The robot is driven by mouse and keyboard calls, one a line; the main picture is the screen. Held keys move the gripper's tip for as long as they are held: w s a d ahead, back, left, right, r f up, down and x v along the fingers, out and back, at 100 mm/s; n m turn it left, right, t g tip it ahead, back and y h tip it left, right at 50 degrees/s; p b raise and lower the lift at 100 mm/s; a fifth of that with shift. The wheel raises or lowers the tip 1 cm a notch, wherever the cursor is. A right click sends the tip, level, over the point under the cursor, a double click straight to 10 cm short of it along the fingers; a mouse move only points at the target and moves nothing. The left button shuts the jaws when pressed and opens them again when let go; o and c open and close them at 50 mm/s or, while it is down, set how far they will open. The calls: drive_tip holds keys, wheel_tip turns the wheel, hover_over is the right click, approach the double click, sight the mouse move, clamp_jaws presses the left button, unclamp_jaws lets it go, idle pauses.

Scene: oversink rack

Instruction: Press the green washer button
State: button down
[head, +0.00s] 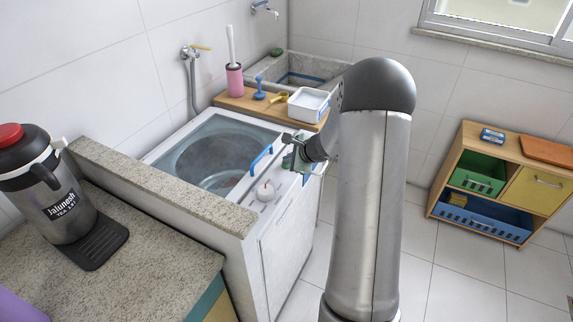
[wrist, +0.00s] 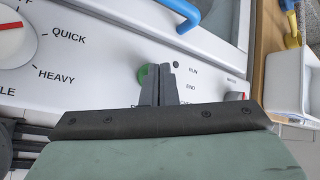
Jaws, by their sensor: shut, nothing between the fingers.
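The green washer button (wrist: 143,74) shows in the wrist view on the white control panel (wrist: 95,75), partly hidden behind my gripper's fingers. My gripper (wrist: 159,68) is shut and empty, with its fingertips over the right part of the button. I cannot tell whether they touch it. The washer (head: 283,250) has a transparent lid (head: 215,150) that is down, with a blue handle (head: 262,159).
A white dial (wrist: 14,36) with a red mark sits left of the button. A wooden board (head: 238,101) behind the washer holds a white tub (head: 308,104) and a pink brush holder (head: 235,79). A granite ledge (head: 160,186) borders the washer's near side.

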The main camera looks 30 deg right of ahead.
idle(0.4)
drive_tip(key=shift+r, duration=0.5)
wheel_tip(320, 180, up, 6)
drive_tip(key=p, duration=0.4)
idle(0.6)
